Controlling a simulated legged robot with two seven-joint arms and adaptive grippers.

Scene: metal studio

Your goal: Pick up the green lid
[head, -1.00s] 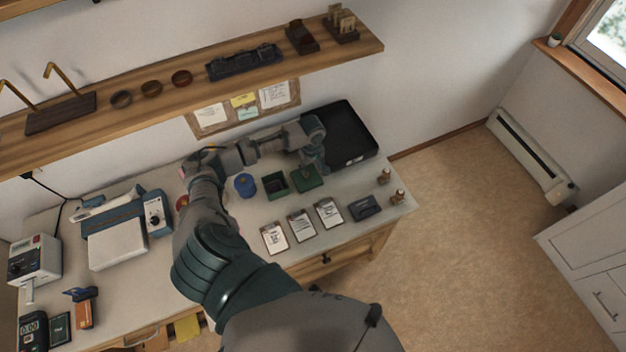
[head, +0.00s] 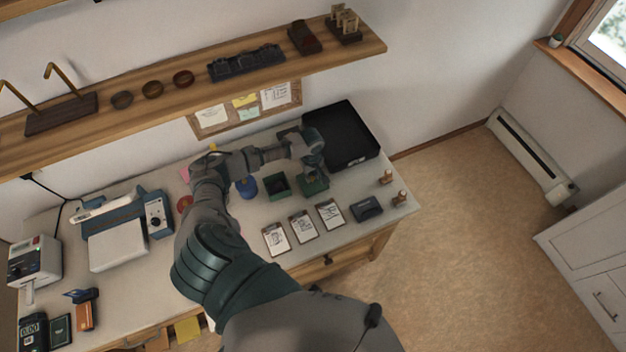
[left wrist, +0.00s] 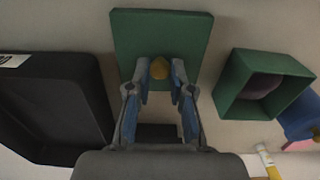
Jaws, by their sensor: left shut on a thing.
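The green lid (head: 316,188) is a square plate at the right of an open green box (head: 277,186) on the table. My left gripper (left wrist: 160,74) is shut on this knob, with a blue-padded finger on each side. In the head view, the left gripper (head: 313,177) hides part of the lid. I cannot tell whether the lid touches the table. The open box (left wrist: 262,84) holds a dark purplish thing. My right gripper is not in view.
A black tray (head: 367,151) lies close behind and right of the lid. A blue round container (head: 247,188) stands left of the green box. Several clipboards (head: 302,227) and a dark device (head: 366,211) lie in front. A wooden shelf (head: 210,85) hangs above.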

